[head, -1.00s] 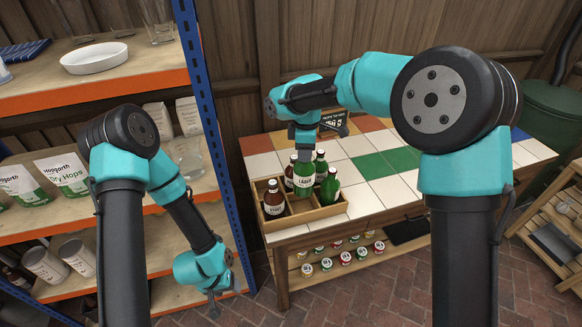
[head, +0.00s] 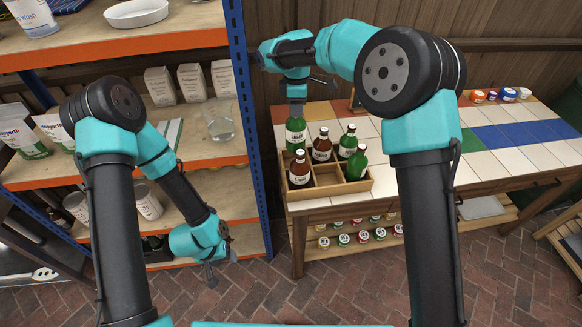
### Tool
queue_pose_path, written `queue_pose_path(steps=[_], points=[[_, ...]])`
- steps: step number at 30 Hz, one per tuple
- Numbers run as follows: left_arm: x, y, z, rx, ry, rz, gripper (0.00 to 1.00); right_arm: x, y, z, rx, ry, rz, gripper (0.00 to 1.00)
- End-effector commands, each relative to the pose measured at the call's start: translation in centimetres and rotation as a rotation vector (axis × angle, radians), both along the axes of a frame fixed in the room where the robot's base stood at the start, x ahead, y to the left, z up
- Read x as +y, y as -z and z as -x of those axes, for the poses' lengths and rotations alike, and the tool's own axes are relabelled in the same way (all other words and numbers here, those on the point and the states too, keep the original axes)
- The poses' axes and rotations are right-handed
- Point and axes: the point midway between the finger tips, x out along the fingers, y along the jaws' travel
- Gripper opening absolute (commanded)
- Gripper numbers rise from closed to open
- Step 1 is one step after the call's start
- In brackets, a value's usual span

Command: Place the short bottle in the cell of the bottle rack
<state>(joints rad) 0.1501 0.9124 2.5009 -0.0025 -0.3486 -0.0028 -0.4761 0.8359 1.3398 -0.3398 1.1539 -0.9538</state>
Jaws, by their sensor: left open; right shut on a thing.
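The bottle rack (head: 340,189) is a wooden crate with cells on the near left of the tiled table. My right gripper (head: 296,96) is shut on the neck of a green bottle (head: 295,134) with a pale label. It holds this bottle upright at the rack's back left corner; its base is partly hidden behind the brown front left bottle (head: 299,174), so I cannot tell whether it is inside a cell. A brown bottle (head: 321,150) and two green bottles (head: 348,142) (head: 357,165) stand in other cells. My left gripper (head: 210,276) is open and empty, low before the shelves.
The front middle cell looks empty. A blue-and-orange shelf unit (head: 248,130) with bags, cartons and a glass (head: 219,124) stands left of the table. Small jars (head: 508,94) are at the table's far right. The tiles right of the rack are clear.

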Motion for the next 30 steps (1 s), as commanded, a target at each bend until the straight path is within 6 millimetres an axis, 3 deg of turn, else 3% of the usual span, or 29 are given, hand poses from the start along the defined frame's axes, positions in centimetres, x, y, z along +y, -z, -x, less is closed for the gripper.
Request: queue_pose_path(steps=[7,18,30], points=[[0.0,0.0,0.0,0.0,0.0,0.0,0.57,0.0,0.5,0.0,0.0,0.0,0.001,0.0],[0.0,0.0,0.0,0.0,0.0,0.0,0.57,0.0,4.9,0.0,0.0,0.001,0.0,0.0],[0.0,0.0,0.0,0.0,0.0,0.0,0.57,0.0,5.5,0.0,0.0,0.0,0.0,0.0]])
